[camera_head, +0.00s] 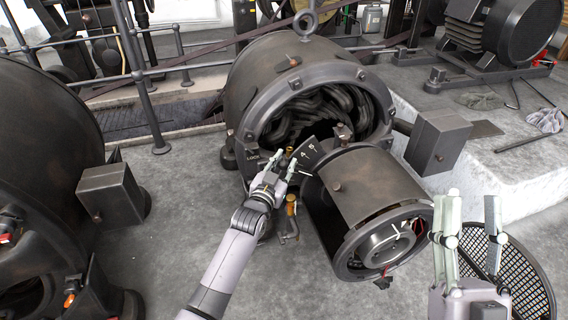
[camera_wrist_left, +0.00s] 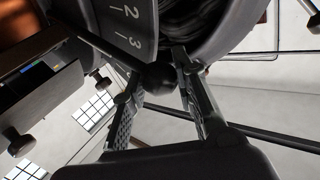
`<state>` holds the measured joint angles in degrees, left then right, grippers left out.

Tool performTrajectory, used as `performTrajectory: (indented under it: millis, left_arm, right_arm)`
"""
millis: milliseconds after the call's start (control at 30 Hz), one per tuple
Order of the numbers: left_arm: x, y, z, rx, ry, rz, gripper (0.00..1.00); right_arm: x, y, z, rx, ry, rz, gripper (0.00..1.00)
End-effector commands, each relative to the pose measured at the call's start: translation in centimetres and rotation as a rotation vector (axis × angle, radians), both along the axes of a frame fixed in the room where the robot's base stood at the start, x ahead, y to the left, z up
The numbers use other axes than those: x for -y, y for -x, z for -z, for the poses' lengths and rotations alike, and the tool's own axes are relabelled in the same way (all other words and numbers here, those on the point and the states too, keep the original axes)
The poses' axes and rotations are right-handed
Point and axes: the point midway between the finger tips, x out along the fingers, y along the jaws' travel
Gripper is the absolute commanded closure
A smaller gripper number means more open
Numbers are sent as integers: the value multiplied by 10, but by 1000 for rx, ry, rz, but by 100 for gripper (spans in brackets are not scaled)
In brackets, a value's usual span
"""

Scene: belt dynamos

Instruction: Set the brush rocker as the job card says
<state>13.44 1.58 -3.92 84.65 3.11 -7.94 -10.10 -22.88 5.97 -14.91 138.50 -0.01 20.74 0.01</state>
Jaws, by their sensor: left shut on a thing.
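A dark dynamo (camera_head: 262,85) stands open at its front, with its end cover (camera_head: 365,185) swung out to the right. A dark scale plate (camera_head: 308,153) with white numbers and tick marks sits at the opening's lower edge; the wrist view shows 2 and 3 on the scale (camera_wrist_left: 128,25). My left gripper (camera_head: 287,163) is at the scale, shut on a black ball knob (camera_wrist_left: 158,78), which sits between its fingertips. My right gripper (camera_head: 468,215) is open and empty at the lower right. I see no job card.
A second dark machine (camera_head: 50,150) with a terminal box (camera_head: 110,192) stands at the left. Another box (camera_head: 437,140) is right of the dynamo. A black mesh disc (camera_head: 530,275) is behind my right gripper. Railings (camera_head: 140,75) run behind; grey floor (camera_head: 170,250) is clear at lower left.

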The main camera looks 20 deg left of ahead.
Motion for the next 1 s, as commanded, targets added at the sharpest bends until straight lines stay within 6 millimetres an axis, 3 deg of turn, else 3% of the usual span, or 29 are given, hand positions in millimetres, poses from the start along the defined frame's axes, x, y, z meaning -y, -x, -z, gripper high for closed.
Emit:
performTrajectory:
  millis: [467, 800, 1000]
  left_arm:
    - [1, 0, -1, -3, -8, 0, 100]
    - [6, -4, -10, -24, -39, 1, 100]
    - [9, -6, -16, -38, -59, 0, 100]
  right_arm:
    - [-1, -4, 2, -28, 7, 0, 60]
    - [-3, -43, 60, -414, 119, 22, 60]
    - [1, -52, 105, -659, 184, 37, 60]
